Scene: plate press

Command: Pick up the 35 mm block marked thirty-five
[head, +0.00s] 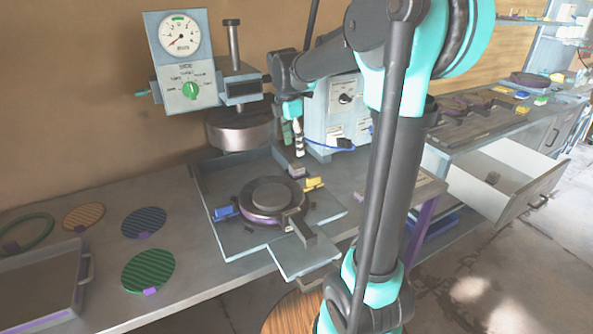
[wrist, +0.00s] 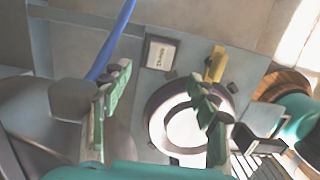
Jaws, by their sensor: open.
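A small grey block with a pale top label stands on the press table in the head view (head: 296,172), behind the round plate fixture. In the wrist view the block (wrist: 161,53) shows its label, too small to read surely. My gripper (head: 293,135) hangs above and behind the fixture, near the block and higher than it. In the wrist view my gripper (wrist: 158,80) has its two green fingers wide apart with nothing between them. The block appears beyond the fingertips, roughly between them and apart from both.
The round fixture (head: 272,194) has a yellow clamp (head: 314,184) and a blue clamp (head: 226,213). The press head (head: 238,130) stands to the left. A grey control box (head: 330,110) with a blue cable (wrist: 108,50) is close by. Discs lie on the left bench.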

